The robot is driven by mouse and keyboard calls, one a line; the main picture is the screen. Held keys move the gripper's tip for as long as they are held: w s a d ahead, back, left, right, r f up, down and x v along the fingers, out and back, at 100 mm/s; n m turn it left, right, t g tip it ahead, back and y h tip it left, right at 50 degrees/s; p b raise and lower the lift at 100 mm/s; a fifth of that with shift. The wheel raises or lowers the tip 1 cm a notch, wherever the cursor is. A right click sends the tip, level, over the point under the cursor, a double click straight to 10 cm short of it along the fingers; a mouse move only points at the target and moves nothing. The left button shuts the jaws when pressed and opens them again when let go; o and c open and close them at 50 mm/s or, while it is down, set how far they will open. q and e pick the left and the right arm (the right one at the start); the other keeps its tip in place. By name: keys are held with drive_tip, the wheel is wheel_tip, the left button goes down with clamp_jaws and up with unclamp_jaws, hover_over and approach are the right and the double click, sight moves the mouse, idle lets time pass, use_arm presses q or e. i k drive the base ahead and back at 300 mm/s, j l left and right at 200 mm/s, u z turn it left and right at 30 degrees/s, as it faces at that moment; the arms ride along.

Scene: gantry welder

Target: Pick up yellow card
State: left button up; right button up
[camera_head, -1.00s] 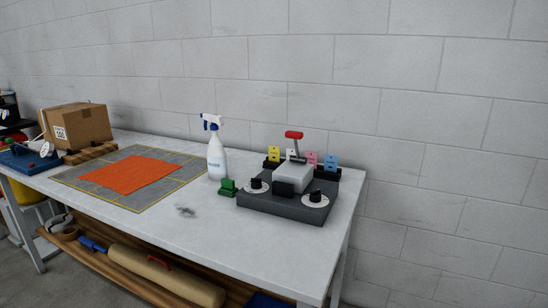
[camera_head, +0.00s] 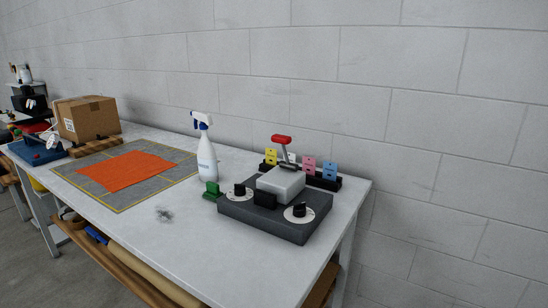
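The yellow card (camera_head: 271,156) stands upright in a black holder (camera_head: 325,182) at the back of the table, behind the grey machine. A pink card (camera_head: 309,166) and a blue card (camera_head: 330,169) stand farther right in the same holder. The lower part of the yellow card is partly hidden. Neither of my grippers shows in the head view.
The dark grey machine (camera_head: 275,219) with two dials stands in front of the holder. A spray bottle (camera_head: 207,160) and a green block (camera_head: 211,190) are to its left. An orange sheet (camera_head: 127,171) lies on a grey mat farther left. The table's front middle is mostly clear.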

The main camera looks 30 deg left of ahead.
sight(271, 154)
drive_tip(key=i+l+u, duration=0.1)
drive_tip(key=i+l, duration=0.15)
drive_tip(key=i+l+u, duration=0.15)
drive_tip(key=l, duration=0.25)
drive_tip(key=i+l+u, duration=0.1)
drive_tip(key=i+l, duration=0.25)
drive_tip(key=i+l+u, duration=0.15)
drive_tip(key=l, duration=0.3)
drive_tip(key=i, duration=0.1)
